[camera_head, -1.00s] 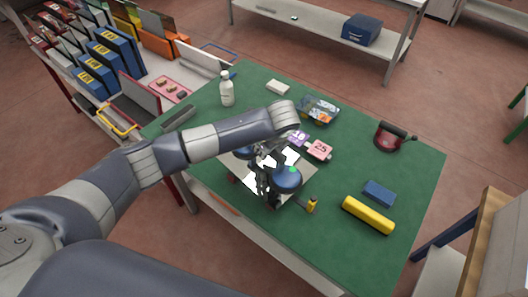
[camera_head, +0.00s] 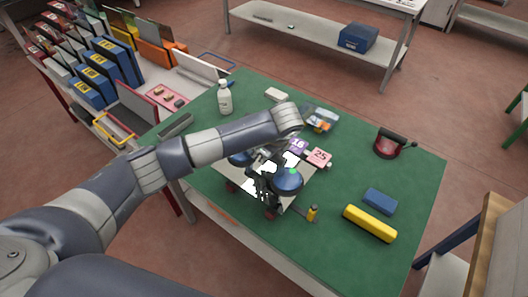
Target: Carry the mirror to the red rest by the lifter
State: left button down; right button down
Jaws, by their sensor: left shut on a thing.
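A flat grey mirror (camera_head: 306,190) with bright white reflections is at the front left part of the green table, largely covered by my arm and a lifter. The lifter has two blue round cups (camera_head: 288,181), one with a green dot, and they sit over the mirror. My left gripper (camera_head: 262,178) is shut on the lifter between the cups; its fingertips are partly hidden. Small red pieces (camera_head: 271,213) show at the mirror's near edge and may belong to the red rest. I cannot tell whether the mirror touches them. My right gripper is not in view.
A rack (camera_head: 119,131) with panels stands left.

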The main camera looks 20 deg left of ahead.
aim_at(264, 166)
pick_arm(q)
notch_tip(264, 166, down, 2)
jog(key=shift+w+f+b, duration=0.1)
jog(key=shift+b, duration=0.85)
notch_tip(264, 166, down, 2)
jog(key=b, duration=0.2)
jog(key=shift+f+b, duration=0.25)
jog(key=shift+b, duration=0.05)
jog(key=shift+f+b, duration=0.75)
jog(key=shift+f, duration=0.05)
jog(key=shift+f+b, duration=0.35)
jog(key=shift+b, duration=0.05)
